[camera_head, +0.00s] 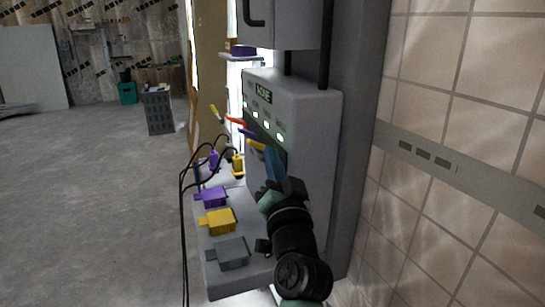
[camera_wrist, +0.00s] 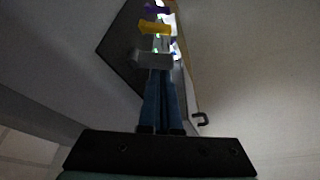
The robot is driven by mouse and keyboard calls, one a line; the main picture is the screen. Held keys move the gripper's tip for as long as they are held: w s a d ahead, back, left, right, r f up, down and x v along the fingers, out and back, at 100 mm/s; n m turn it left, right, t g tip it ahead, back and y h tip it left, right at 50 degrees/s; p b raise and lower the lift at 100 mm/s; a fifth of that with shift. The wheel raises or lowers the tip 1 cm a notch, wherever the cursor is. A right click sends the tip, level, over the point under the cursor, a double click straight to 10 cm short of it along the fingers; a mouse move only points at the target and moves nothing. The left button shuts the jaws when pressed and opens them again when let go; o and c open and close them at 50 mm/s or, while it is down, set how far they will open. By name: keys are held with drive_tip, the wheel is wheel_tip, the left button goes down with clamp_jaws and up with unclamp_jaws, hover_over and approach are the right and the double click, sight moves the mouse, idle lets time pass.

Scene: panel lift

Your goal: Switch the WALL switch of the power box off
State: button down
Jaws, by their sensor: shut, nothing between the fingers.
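The power box (camera_head: 318,150) is a pale upright cabinet with a dark panel, left of the tiled wall. In the wrist view the shut fingers (camera_wrist: 161,75) point up the picture.
Below the panel, a ledge (camera_head: 215,281) carries purple (camera_head: 214,197), yellow (camera_head: 219,221) and grey (camera_head: 232,252) blocks. Black cables hang at its left. A grey upper cabinet (camera_head: 285,25) is above, and the tiled wall (camera_head: 450,90) bounds the right. Open floor (camera_head: 90,200) lies left.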

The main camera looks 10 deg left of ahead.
drive_tip(key=shift+s+a+f+n+y+b, duration=0.2)
drive_tip(key=shift+n+b, duration=0.55)
drive_tip(key=shift+b, duration=0.9)
drive_tip(key=shift+w+a+f+n+y+b, duration=0.1)
drive_tip(key=shift+f+n+y+b, duration=0.15)
drive_tip(key=shift+n+b, duration=0.95)
drive_tip(key=n+y+b, duration=0.1)
drive_tip(key=n+b, duration=0.1)
drive_tip(key=b, duration=0.3)
drive_tip(key=n+g+y+b, duration=0.1)
drive_tip(key=n+b, duration=0.2)
drive_tip(key=b, duration=0.2)
drive_tip(key=f+n+g+y+b, duration=0.1)
drive_tip(key=n+b, duration=0.1)
drive_tip(key=b, duration=0.3)
drive_tip(key=shift+s+a+f+n+y, duration=0.1)
drive_tip(key=shift+s+a+n+y, duration=0.15)
drive_tip(key=shift+a+n+y, duration=0.1)
